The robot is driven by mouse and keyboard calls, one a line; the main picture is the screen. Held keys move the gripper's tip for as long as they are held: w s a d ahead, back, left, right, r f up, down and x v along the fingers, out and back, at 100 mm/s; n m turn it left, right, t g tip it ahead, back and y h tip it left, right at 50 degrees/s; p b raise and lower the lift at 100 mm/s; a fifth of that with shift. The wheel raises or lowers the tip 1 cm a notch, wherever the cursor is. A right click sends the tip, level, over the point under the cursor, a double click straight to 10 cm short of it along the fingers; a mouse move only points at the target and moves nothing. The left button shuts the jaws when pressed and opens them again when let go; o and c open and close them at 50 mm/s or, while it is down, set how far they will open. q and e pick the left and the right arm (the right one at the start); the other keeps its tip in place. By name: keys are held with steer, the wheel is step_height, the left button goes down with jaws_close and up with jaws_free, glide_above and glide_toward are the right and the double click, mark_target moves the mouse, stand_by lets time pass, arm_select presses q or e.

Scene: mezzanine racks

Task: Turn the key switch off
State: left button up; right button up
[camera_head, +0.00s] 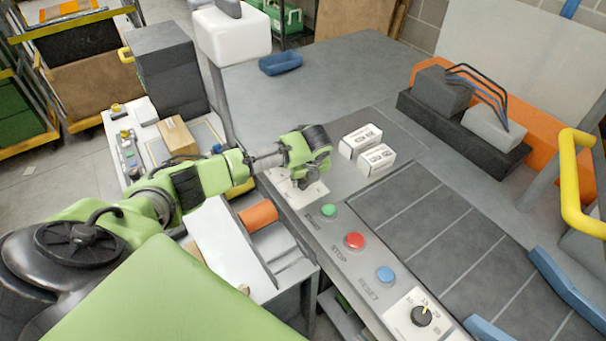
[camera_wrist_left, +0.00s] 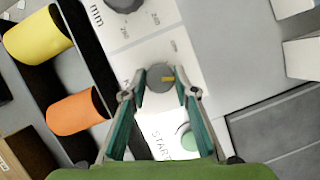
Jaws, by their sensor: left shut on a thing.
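The key switch (camera_wrist_left: 159,78) is a small grey round knob with a yellow mark pointing right in the left wrist view. It sits on a white panel plate. My left gripper (camera_wrist_left: 159,92) has its two green fingers closed on either side of the knob and is shut on it. In the head view, my left gripper (camera_head: 303,183) points down over the white plate (camera_head: 313,194) at the near edge of the console, and it hides the knob there. My right gripper is in neither view.
Beside the key switch are a green START button (camera_head: 328,210), a red STOP button (camera_head: 354,241) and a blue RESET button (camera_head: 386,274). A black dial (camera_head: 422,316) is further along. Two white boxes (camera_head: 376,159) stand close behind the gripper. An orange roll (camera_head: 258,215) lies nearer.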

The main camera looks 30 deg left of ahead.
arm_select(q)
steer(key=shift+w+r+n+g+p, duration=0.15)
steer(key=shift+n+g+p, duration=0.2)
steer(key=shift+n, duration=0.65)
steer(key=shift+d+n+g+y, duration=0.1)
steer(key=shift+n+g+y, duration=0.2)
steer(key=shift+n, duration=0.6)
steer(key=n+g, duration=0.1)
steer(key=n, duration=0.1)
steer(key=shift+n, duration=0.4)
steer(key=n, duration=0.1)
steer(key=n+g+b, duration=0.1)
steer(key=shift+w+f+n+y, duration=0.15)
steer(key=shift+f+n+y, duration=0.1)
steer(key=shift+n+y, duration=0.05)
steer(key=shift+n+g+b, duration=0.45)
steer(key=shift+n+b, duration=0.5)
steer(key=shift+n, duration=0.25)
steer(key=shift+r+n+b, duration=0.1)
steer(key=shift+n+b, duration=0.25)
steer(key=shift+n, duration=0.15)
